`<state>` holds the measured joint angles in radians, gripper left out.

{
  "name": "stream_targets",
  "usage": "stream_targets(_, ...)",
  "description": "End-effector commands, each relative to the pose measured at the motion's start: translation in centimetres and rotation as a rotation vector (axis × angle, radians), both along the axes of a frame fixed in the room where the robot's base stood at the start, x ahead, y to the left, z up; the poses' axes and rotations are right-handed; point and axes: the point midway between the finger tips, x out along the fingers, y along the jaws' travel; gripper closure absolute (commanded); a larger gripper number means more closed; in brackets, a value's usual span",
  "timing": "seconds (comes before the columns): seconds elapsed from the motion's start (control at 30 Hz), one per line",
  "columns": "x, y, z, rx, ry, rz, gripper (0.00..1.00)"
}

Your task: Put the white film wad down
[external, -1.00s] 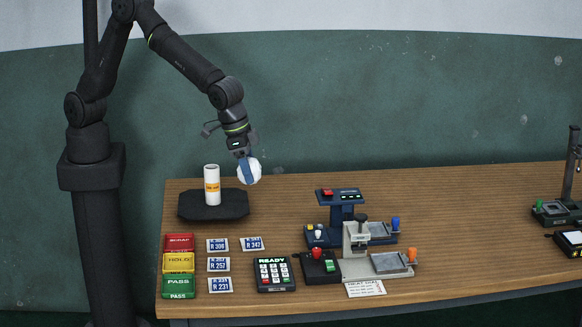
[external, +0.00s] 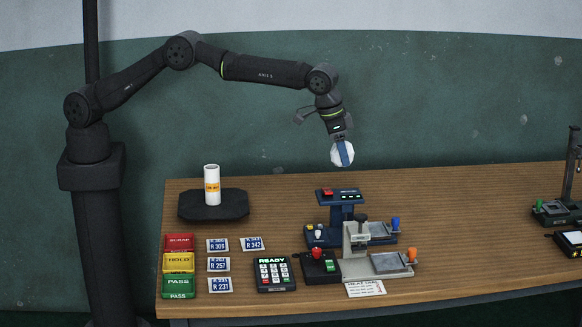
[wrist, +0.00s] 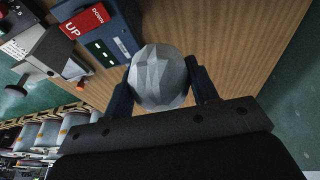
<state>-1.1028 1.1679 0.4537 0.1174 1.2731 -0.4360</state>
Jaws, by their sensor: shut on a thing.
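The white film wad (external: 337,154) is a faceted, roundish lump held in the air above the back of the table, above and behind the blue machine. My gripper (external: 344,152) is shut on it, with a blue finger across its near side in the external view. In the wrist view the wad (wrist: 158,78) sits between the two fingers of my gripper (wrist: 162,88), clear of the table. The underside of the wad is not fully visible.
A blue machine (external: 340,197) stands below the wad, with a grey press (external: 357,243) in front. A white roll (external: 211,187) stands on a black pad (external: 240,204) at left. A keypad (external: 274,274) and coloured trays (external: 178,262) lie at front. Bare wood (external: 470,210) lies to the right.

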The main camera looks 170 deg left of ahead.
Motion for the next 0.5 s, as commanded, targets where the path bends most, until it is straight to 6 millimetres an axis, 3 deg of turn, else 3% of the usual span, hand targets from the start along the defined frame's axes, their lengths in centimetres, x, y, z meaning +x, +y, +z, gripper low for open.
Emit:
stream_targets(0.03, -0.9, 1.3, -0.2, 0.001, -0.001, 0.010, 0.69)
stream_targets(0.2, -2.9, 3.6, -0.4, 0.001, -0.003, 0.026, 0.69)
stream_targets(0.5, -5.3, 5.7, -0.8, 0.000, -0.006, 0.042, 0.69)
